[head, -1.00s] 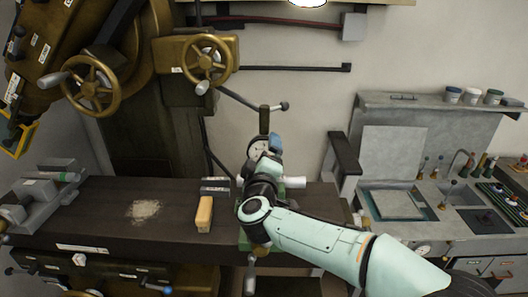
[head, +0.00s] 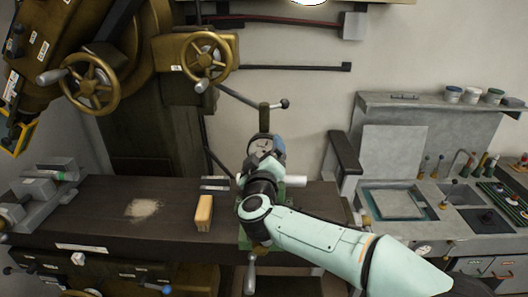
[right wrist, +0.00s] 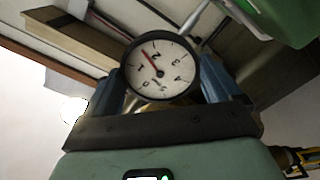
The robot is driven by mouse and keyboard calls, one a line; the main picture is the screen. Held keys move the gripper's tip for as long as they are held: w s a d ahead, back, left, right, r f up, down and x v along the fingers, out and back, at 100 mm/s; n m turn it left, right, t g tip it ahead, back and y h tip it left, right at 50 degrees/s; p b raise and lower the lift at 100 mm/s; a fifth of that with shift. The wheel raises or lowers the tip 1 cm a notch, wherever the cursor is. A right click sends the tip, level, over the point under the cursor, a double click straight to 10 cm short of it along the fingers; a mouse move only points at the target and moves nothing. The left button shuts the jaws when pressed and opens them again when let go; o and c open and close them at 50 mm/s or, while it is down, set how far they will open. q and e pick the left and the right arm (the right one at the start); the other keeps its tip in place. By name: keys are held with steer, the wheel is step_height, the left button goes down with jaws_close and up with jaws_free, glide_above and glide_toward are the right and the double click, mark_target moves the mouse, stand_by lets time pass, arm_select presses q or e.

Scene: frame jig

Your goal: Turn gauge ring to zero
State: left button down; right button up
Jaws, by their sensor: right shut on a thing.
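The gauge (head: 263,146) is a round white dial with a dark rim, above the back edge of the dark machine table. In the right wrist view, the dial (right wrist: 160,72) fills the space between the blue fingers. Its red needle runs from the centre to the upper left, between the marks that look like 1 and 2. My right gripper (right wrist: 162,84) is shut on the gauge ring, a finger on each side. In the head view, my right gripper (head: 266,156) partly hides the gauge. My left gripper is not in view.
A grey vise (head: 45,195) stands at the far left. Brass handwheels (head: 207,59) hang above. A grey bench (head: 440,115) stands at right.

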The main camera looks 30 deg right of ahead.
steer(key=m+b, duration=0.2)
steer(key=m, duration=0.5)
steer(key=shift+f, duration=0.1)
steer(key=m+b, duration=0.1)
steer(key=m, duration=0.3)
steer(key=m+b, duration=0.1)
steer(key=m, duration=0.2)
steer(key=shift+m+b, duration=0.3)
steer(key=shift+m, duration=0.1)
steer(key=o, duration=0.4)
steer(key=shift+m, duration=0.3)
steer(key=shift+c, duration=0.2)
steer(key=shift+o, duration=0.6)
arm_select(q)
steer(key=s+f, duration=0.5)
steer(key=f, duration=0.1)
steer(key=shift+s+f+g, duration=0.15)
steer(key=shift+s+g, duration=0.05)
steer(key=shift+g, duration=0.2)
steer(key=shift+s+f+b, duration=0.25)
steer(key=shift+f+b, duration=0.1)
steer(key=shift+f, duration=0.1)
arm_select(e)
steer(key=v, duration=0.7)
